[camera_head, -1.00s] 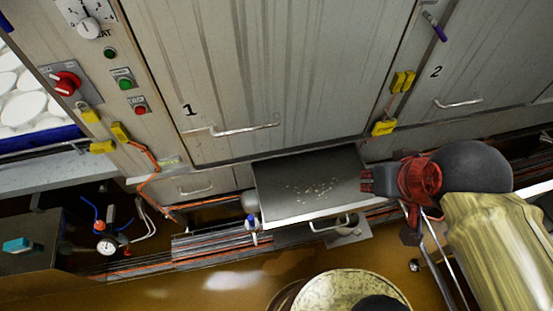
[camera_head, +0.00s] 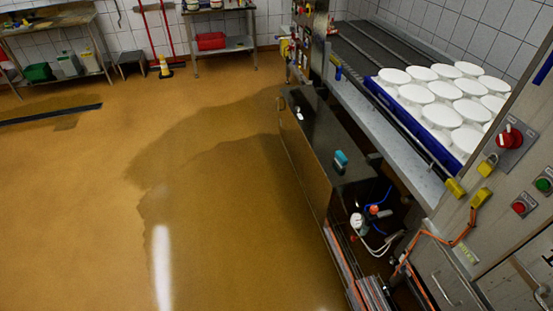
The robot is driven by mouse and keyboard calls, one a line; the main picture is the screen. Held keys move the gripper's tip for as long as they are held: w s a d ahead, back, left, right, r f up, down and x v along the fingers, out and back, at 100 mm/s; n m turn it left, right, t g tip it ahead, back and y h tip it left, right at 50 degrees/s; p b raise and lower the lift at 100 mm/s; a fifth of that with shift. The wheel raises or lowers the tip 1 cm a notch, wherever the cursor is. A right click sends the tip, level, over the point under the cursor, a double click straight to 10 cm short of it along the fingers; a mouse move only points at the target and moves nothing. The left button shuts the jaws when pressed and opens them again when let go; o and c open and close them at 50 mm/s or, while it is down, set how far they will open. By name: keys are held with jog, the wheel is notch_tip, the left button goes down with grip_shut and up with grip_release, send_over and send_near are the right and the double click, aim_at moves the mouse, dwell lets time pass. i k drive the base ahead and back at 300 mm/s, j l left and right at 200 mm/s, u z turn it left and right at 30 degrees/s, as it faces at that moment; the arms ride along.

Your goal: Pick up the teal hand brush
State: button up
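The teal hand brush (camera_head: 341,159) lies on the dark flat top of a low steel cabinet (camera_head: 310,190), right of the picture's middle. It is small at this distance, and its bristles cannot be made out clearly. Nothing touches it from above. My gripper and arm are outside the present head view, so I cannot see whether the gripper is open or shut.
A conveyor with a blue tray (camera_head: 420,127) of white round moulds (camera_head: 442,116) runs beside the cabinet. Hoses and a gauge (camera_head: 357,220) sit at its near end. A control panel (camera_head: 512,148) stands at right. The wet brown floor (camera_head: 190,200) at left is open.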

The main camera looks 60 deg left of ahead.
aim_at(340, 158)
jog(key=u, duration=1.65)
jog(key=z, duration=2)
jog(key=u, duration=2)
jog(key=i+z, duration=0.1)
jog(key=z, duration=0.45)
jog(key=i+j+z, duration=0.6)
jog(key=j, duration=0.4)
jog(key=i+j+z, duration=0.25)
jog(key=i+j, duration=0.05)
jog(key=j, duration=0.1)
